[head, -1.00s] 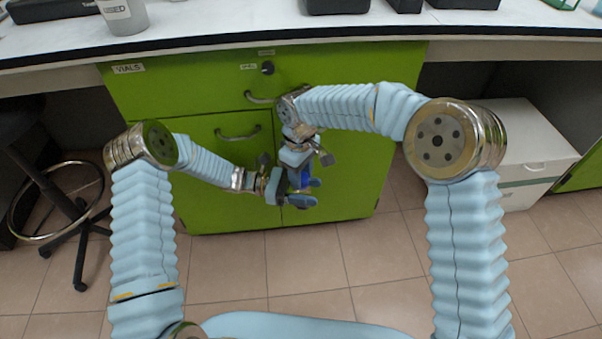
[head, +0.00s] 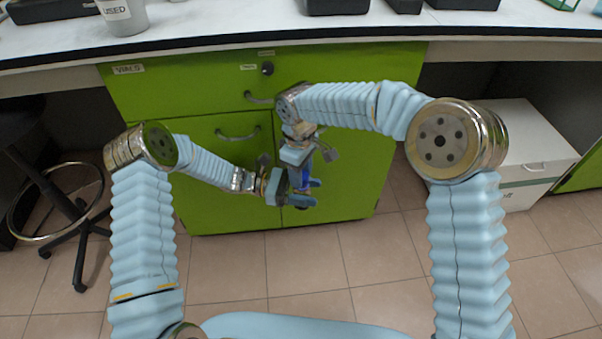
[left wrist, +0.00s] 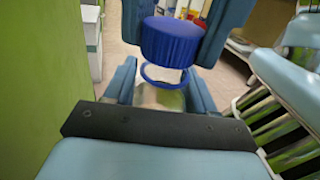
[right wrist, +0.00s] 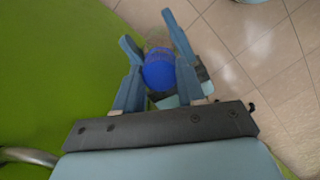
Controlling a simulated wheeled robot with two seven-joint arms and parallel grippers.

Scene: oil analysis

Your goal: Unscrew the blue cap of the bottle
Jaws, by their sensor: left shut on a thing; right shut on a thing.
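The blue cap (left wrist: 170,42) is between the fingers of my right gripper (right wrist: 148,30), which is shut on it; it also shows in the right wrist view (right wrist: 159,72). The bottle (left wrist: 160,97) is pale and see-through, with a blue ring (left wrist: 163,76) around its neck. My left gripper (left wrist: 160,88) is shut on the bottle below the ring. The cap sits above the ring, with a small gap showing between them. In the head view, my left gripper (head: 298,190) and right gripper (head: 306,172) meet before the cabinet, and the bottle is mostly hidden.
The green cabinet (head: 350,190) with handles stands close behind both grippers. The white worktop (head: 230,25) above bears a grey cup (head: 125,16) and dark trays. A stool (head: 60,200) is at the left and a white box (head: 525,150) at the right. The tiled floor in front is clear.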

